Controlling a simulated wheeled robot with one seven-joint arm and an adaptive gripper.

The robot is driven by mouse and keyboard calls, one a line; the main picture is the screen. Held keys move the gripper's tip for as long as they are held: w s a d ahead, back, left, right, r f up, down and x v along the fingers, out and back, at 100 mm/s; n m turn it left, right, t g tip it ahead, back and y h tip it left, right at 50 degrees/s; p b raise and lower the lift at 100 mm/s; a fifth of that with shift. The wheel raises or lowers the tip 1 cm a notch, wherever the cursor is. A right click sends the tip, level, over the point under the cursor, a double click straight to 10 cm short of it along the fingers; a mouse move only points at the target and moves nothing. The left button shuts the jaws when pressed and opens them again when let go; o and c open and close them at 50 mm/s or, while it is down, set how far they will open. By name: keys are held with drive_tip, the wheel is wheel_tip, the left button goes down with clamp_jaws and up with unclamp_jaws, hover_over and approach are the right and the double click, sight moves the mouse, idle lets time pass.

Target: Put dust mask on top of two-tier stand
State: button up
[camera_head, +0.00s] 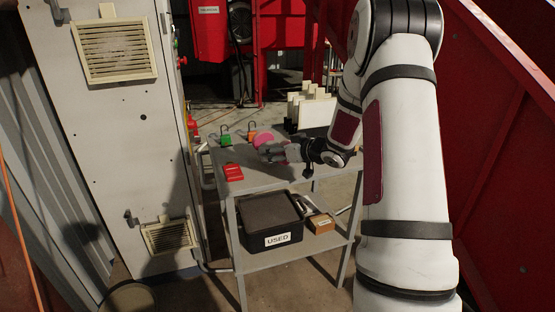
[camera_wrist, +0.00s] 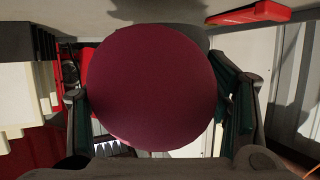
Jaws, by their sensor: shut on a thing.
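The dust mask (camera_head: 263,138) shows as a round pink piece at my gripper, above the far part of the grey two-tier stand's top (camera_head: 258,181). In the wrist view the dust mask (camera_wrist: 150,85) is a large dark maroon disc filling the middle. My gripper (camera_head: 272,151) is shut on it, one finger at each side of the disc in the wrist view (camera_wrist: 155,108). The gripper hides part of it in the head view. I cannot tell whether the mask touches the top.
On the top are a red block (camera_head: 233,172), a green padlock (camera_head: 225,139), an orange padlock (camera_head: 252,131) and a black rack with pale plates (camera_head: 314,109). The lower tier holds a black crate marked USED (camera_head: 283,239) and a small box (camera_head: 321,223). A grey cabinet (camera_head: 115,150) stands left.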

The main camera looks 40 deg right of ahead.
drive_tip(key=shift+w+d, duration=0.35)
drive_tip(key=shift+w+d+f+b, duration=0.15)
drive_tip(key=shift+f+b, duration=0.2)
drive_tip(key=shift+f, duration=0.55)
drive_tip(key=shift+w+d+f+b, duration=0.1)
drive_tip(key=shift+f+b, duration=0.25)
drive_tip(key=shift+f, duration=0.55)
drive_tip(key=shift+f, duration=0.1)
drive_tip(key=o, duration=1.4)
drive_tip(key=shift+c, duration=0.2)
